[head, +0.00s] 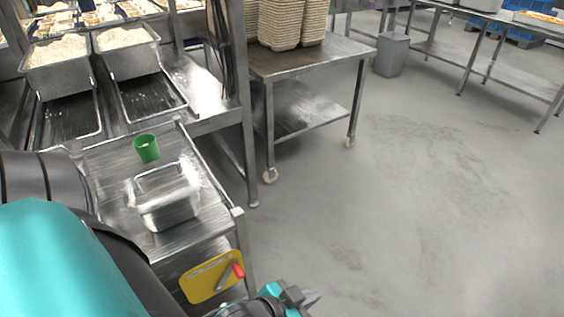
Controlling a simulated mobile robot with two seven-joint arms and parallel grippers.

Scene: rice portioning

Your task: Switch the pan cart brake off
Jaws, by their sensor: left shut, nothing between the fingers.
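The pan cart (112,159) is a low steel cart at the left, with a green cup (147,148) and an empty steel pan (168,212) on its top. A yellow brake plate (200,284) is on the cart's near side, below the top. A grey lever with a red end, the brake lever (238,270), lies across its right part, tilted up to the right. My left gripper (311,298) is shut and empty, to the right of the lever and a little lower in the picture, apart from it. My right gripper is out of view.
A steel counter with rice pans (58,76) stands behind the cart. A wheeled steel table (290,62) with stacked trays stands further back. A grey bin (391,54) and long tables are at the far right. The floor (420,200) right of the cart is clear.

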